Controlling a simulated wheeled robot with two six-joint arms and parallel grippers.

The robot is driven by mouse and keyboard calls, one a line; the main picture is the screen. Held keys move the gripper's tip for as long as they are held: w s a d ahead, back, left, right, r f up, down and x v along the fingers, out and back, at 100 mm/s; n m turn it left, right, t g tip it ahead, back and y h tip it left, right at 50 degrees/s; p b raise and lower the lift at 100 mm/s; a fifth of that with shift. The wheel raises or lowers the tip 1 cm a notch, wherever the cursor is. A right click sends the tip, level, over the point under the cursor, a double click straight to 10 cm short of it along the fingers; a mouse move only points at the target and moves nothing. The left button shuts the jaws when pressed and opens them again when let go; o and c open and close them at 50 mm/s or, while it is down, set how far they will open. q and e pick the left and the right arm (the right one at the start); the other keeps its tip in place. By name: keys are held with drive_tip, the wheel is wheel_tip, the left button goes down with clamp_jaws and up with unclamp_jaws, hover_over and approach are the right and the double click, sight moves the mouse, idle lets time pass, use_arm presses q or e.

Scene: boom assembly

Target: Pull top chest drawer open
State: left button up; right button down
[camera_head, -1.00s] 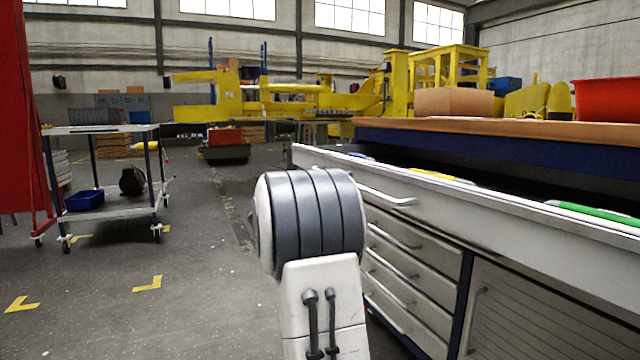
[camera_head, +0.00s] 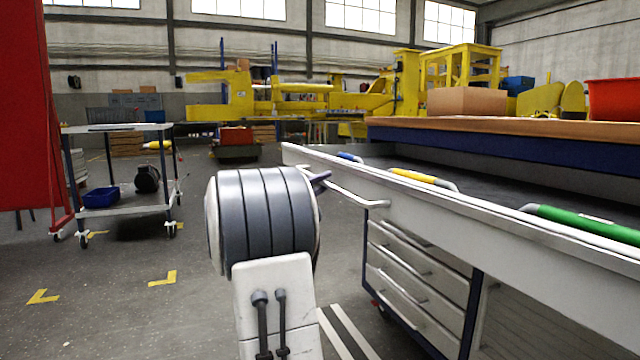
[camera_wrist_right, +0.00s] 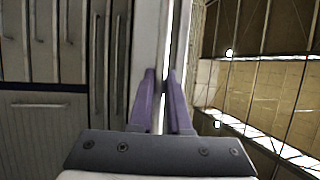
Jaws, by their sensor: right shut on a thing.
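The top drawer (camera_head: 470,225) of the chest is a long white drawer, pulled well out from under the wooden worktop (camera_head: 480,125). Its dark inside shows. A bar handle (camera_head: 345,194) runs along its front. My right gripper (camera_head: 320,177) is at the far left part of this handle, mostly hidden behind my own arm; only a purple finger bit shows. In the right wrist view, both purple fingers (camera_wrist_right: 163,95) are closed in along the white drawer edge, and the grip itself is partly hidden. The gripper is shut on the handle. My left gripper is not in view.
Blue, yellow (camera_head: 424,179) and green (camera_head: 585,224) handled tools lie in the drawer. Closed lower drawers (camera_head: 410,285) sit below it. A cardboard box (camera_head: 467,101) and red bin (camera_head: 612,99) stand on the worktop. A cart (camera_head: 120,170) stands left; floor between is clear.

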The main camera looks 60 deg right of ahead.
drive_tip(key=c, duration=0.9)
unclamp_jaws()
drive_tip(key=shift+o, duration=0.2)
drive_tip(key=shift+w+a, duration=0.1)
drive_tip(key=p+v, duration=0.2)
drive_tip(key=v, duration=0.8)
drive_tip(key=shift+p, duration=0.3)
drive_tip(key=shift+a+f, duration=0.1)
drive_tip(key=shift+f, duration=0.05)
